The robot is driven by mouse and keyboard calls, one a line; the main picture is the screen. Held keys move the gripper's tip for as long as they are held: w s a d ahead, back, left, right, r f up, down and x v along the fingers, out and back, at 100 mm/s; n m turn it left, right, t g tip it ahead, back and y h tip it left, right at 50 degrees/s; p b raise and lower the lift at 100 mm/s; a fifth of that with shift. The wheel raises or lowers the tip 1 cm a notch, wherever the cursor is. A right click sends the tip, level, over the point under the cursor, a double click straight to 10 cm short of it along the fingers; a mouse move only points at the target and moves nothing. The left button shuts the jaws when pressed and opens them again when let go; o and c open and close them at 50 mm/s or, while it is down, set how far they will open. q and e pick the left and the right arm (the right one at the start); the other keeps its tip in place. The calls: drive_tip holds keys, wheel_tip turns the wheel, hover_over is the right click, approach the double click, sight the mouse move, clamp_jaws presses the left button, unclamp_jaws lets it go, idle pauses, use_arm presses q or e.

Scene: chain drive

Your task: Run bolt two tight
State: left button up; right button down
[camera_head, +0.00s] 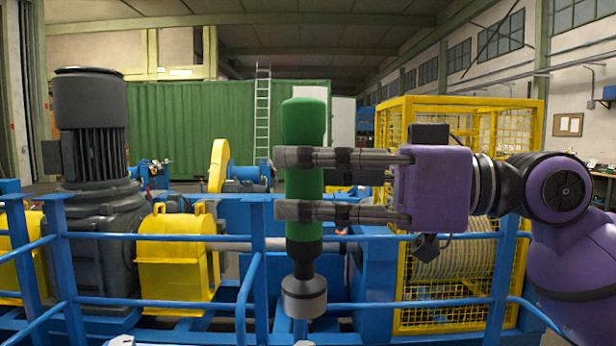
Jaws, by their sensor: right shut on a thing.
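My right gripper (290,184), on a purple arm coming in from the right, is shut on a green power tool (303,200). The tool is held upright, with a black neck and a grey metal socket (304,297) pointing down at its lower end. The socket hangs in front of the blue railing and frame. My left gripper is not in view.
Blue railings (400,238) cross the view. A dark motor (92,130) and a yellow guard (177,258) stand at left. A yellow mesh cage (450,110) stands behind my right arm. A green container (200,115) and a ladder (262,120) are in the background.

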sight(308, 227)
drive_tip(key=shift+f+b, duration=0.3)
drive_tip(key=shift+f, duration=1.4)
drive_tip(key=shift+f+b, duration=0.4)
drive_tip(key=shift+f, duration=0.55)
